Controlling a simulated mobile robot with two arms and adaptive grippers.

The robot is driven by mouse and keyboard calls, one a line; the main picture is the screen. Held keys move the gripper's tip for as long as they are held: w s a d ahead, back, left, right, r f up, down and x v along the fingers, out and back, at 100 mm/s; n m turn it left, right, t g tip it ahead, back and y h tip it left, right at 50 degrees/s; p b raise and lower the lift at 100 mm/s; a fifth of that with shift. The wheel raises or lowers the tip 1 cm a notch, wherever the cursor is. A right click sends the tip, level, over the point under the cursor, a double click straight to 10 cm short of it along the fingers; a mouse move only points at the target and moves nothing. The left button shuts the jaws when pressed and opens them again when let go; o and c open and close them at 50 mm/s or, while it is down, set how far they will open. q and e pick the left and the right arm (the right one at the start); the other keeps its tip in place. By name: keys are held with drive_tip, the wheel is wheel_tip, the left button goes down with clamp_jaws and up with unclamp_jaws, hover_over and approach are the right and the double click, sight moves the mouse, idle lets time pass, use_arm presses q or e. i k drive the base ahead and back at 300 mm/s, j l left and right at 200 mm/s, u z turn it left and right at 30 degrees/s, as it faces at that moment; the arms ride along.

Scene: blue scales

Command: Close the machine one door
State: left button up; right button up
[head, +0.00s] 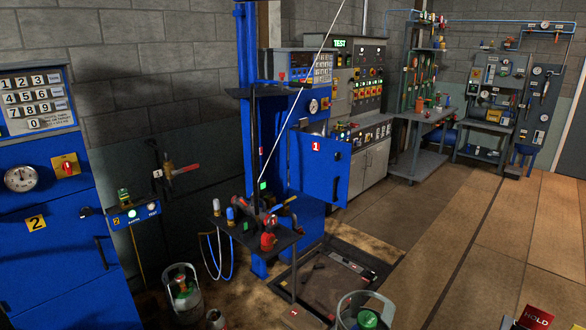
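The machine one door (322,172) is a blue panel with a red label marked 1 and a dark handle (338,156) near its right edge. It stands swung out at an angle from the blue cabinet of machine one (309,218), so it looks open. Machine one's keypad panel (322,69) and round gauge (313,106) are above the door. Neither of my grippers shows in the head view.
A black stand (262,240) with tools and valves is left of the door. A floor pit (335,280) and gas cylinders (184,290) lie in front. Machine two (60,240) is at the left. The floor at right (440,240) is mostly clear.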

sight(314, 171)
drive_tip(key=i+j+z, duration=0.25)
drive_tip(key=i+j, duration=0.25)
drive_tip(key=i, duration=0.15)
drive_tip(key=i+j+z, duration=0.25)
drive_tip(key=i+j, duration=0.35)
drive_tip(key=z, duration=0.45)
drive_tip(key=i+z, duration=0.15)
drive_tip(key=z, duration=0.7)
drive_tip(key=i+j+z, duration=0.1)
drive_tip(key=z, duration=0.35)
drive_tip(key=j+z, duration=0.1)
drive_tip(key=z, duration=0.3)
drive_tip(key=i+j+z, duration=0.1)
drive_tip(key=j+z, duration=0.3)
drive_tip(key=j+u, duration=0.55)
drive_tip(key=u, duration=0.15)
